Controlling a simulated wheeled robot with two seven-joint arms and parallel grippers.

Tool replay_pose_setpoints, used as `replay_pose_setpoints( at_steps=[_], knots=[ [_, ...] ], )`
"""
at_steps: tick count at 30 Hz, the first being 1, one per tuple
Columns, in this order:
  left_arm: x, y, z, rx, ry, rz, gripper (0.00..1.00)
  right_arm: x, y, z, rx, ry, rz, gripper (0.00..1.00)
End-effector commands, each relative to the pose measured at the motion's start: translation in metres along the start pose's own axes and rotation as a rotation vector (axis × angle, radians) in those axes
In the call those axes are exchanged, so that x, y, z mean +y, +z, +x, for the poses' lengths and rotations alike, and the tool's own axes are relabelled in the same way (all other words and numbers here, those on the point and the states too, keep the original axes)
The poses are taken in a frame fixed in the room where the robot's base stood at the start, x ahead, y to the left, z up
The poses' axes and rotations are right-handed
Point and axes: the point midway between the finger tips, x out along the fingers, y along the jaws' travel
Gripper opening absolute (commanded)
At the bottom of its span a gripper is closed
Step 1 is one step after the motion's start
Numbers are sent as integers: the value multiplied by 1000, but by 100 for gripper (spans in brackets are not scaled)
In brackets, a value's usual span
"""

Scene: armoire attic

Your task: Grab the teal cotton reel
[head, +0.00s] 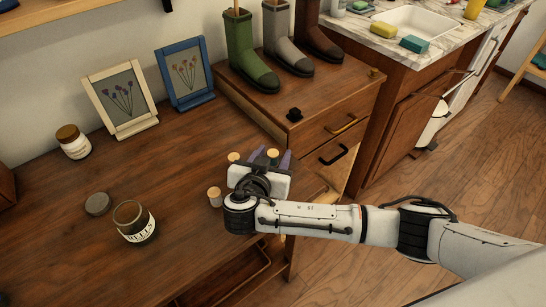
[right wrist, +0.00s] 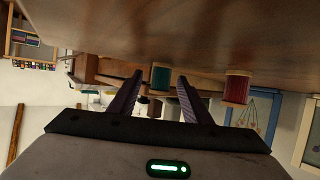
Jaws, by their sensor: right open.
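The teal cotton reel (head: 272,154) stands on the wooden desk near its right side, partly hidden by my right gripper (head: 270,160). In the right wrist view, which looks upside down, the teal reel (right wrist: 160,77) shows in the gap between the two open purple fingers of my right gripper (right wrist: 160,80). The fingers are not closed on it; whether it is fully between the tips or just beyond them I cannot tell. A red reel (right wrist: 237,87) stands outside the fingers, to the right in that view. My left gripper is not in view.
Another reel (head: 234,157) stands just left of the gripper, and one more (head: 215,196) stands beside the wrist. An open labelled jar (head: 134,222), a round lid (head: 98,203) and picture frames (head: 120,98) are on the desk. A drawer unit with boots (head: 248,55) rises behind.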

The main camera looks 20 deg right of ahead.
Motion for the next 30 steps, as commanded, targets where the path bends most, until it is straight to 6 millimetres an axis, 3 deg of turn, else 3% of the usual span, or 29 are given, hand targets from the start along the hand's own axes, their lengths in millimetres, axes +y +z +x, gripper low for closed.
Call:
replay_pose_setpoints(
  at_steps=[7,15,23,30],
  knots=[
    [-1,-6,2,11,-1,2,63,0,0,2,0,0,0,44],
    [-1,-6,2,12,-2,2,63,0,0,2,-1,0,0,1],
    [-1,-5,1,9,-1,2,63,0,-2,1,-1,-1,1,1],
    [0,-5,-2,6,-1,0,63,-1,-37,-13,-1,-2,5,1]
  ],
)
